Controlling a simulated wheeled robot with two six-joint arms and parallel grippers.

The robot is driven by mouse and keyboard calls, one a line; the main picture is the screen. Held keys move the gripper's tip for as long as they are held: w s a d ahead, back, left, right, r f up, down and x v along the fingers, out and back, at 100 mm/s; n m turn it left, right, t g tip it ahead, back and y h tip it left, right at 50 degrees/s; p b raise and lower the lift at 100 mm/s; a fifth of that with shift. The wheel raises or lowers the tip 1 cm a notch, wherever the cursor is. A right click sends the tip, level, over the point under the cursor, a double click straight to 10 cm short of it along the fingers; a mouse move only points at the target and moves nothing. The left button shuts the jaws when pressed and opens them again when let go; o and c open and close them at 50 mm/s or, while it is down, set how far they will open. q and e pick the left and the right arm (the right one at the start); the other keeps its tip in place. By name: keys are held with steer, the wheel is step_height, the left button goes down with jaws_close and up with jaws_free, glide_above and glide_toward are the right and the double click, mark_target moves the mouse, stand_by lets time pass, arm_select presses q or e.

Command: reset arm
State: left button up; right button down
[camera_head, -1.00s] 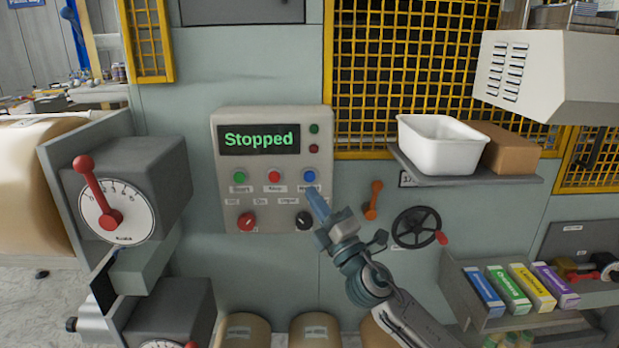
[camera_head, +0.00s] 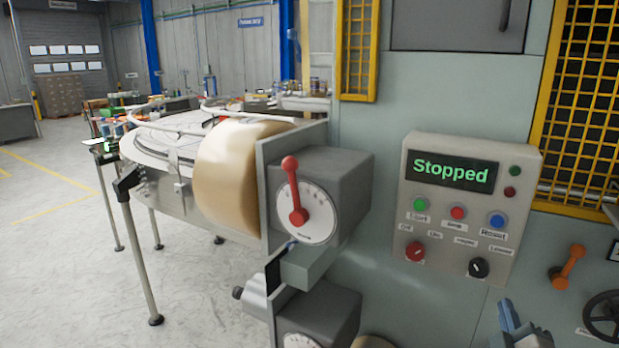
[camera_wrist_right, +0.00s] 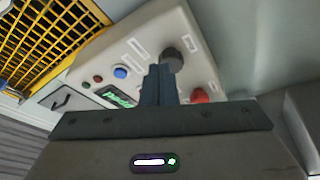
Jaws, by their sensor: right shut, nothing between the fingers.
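My right gripper (camera_head: 516,318) shows at the bottom right of the head view, low and in front of the machine wall, below the control panel (camera_head: 405,165). Its fingers are shut with nothing between them. In the right wrist view the shut fingers (camera_wrist_right: 159,85) point towards the panel, overlapping its lower part near the black knob (camera_wrist_right: 172,60) and red knob (camera_wrist_right: 200,96). The blue button (camera_head: 497,221) is up and to the left of the gripper in the head view. The panel display (camera_head: 452,172) reads "Stopped". My left gripper is not in view.
A grey box with a dial and red lever (camera_head: 294,190) juts out left of the panel. An orange lever (camera_head: 567,268) and a black handwheel (camera_head: 604,318) are at the right. A large tan roll (camera_head: 232,178) and round conveyor table stand left. Open floor (camera_head: 75,265) lies far left.

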steer(key=s+a+f+m+g, duration=0.1)
steer(key=s+f+m+g, duration=0.3)
steer(key=f, duration=0.4)
steer(key=s+a+f+m+g, duration=0.2)
steer(key=s+f+g, duration=0.2)
steer(key=s+f, duration=0.4)
steer(key=s+a+f+m+g+y, duration=0.1)
steer(key=s+a+f+g+y, duration=0.3)
steer(key=s, duration=0.4)
steer(key=s+a+f+m+g+y, duration=0.1)
steer(key=s+a+f+g, duration=0.35)
steer(key=s+f, duration=0.2)
steer(key=s+f+x, duration=0.1)
steer(key=s+x, duration=0.2)
steer(key=x, duration=1.1)
steer(key=s+d+f+x, duration=0.1)
steer(key=s+x, duration=0.3)
steer(key=x, duration=1)
steer(key=s+d+f+m+g, duration=0.1)
steer(key=s+f, duration=1.7)
steer(key=f, duration=0.2)
steer(key=shift+s, duration=0.15)
steer(key=shift+d+g, duration=0.15)
steer(key=shift+g, duration=0.1)
